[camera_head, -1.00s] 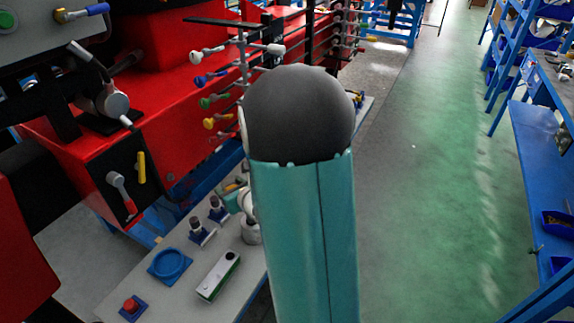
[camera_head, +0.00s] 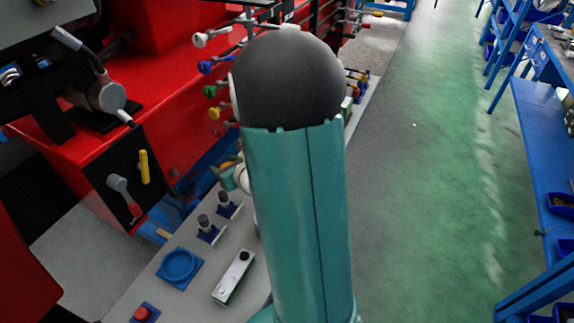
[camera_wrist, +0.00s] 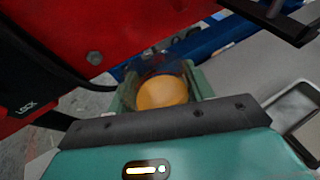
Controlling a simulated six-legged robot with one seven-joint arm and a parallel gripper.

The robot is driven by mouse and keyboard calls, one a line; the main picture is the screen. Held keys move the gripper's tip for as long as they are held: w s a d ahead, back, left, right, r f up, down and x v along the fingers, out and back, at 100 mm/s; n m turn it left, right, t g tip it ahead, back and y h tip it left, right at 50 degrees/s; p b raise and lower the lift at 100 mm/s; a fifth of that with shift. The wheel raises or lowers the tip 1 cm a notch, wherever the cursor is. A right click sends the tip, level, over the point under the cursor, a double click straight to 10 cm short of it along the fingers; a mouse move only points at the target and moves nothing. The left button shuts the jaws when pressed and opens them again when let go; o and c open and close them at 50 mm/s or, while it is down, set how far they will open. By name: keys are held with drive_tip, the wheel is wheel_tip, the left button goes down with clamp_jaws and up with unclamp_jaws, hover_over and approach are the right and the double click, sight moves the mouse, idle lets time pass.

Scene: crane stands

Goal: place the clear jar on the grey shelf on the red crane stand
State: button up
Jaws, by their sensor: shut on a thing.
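The clear jar (camera_wrist: 162,92), with an orange-yellow patch visible in it, sits between the two green fingers of my gripper (camera_wrist: 163,88) in the wrist view. The gripper is shut on it. In the head view my teal arm hides most of the gripper and I cannot make out the jar clearly. The red crane stand (camera_head: 170,95) fills the left. The grey shelf (camera_head: 200,295) runs along its front, and its far part is partly behind my arm. I cannot tell the jar's height above the shelf.
On the shelf are a blue ring (camera_head: 180,265), a white box (camera_head: 234,277), a red button (camera_head: 143,314) and small joysticks (camera_head: 208,230). Coloured levers (camera_head: 205,67) stick out from the stand. Green floor (camera_head: 430,180) is clear at right, beside blue racks (camera_head: 545,150).

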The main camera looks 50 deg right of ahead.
drive_tip(key=shift+s+d+f, duration=1.3)
drive_tip(key=shift+d+f, duration=0.5)
drive_tip(key=shift+f, duration=0.3)
drive_tip(key=shift+s+d+f, duration=1.35)
drive_tip(key=shift+d+f, duration=0.45)
drive_tip(key=shift+f, duration=0.25)
drive_tip(key=shift+s+d+f, duration=1.3)
drive_tip(key=shift+d+f, duration=0.5)
drive_tip(key=shift+f, duration=0.3)
drive_tip(key=shift+f, duration=0.15)
drive_tip(key=o, duration=1.1)
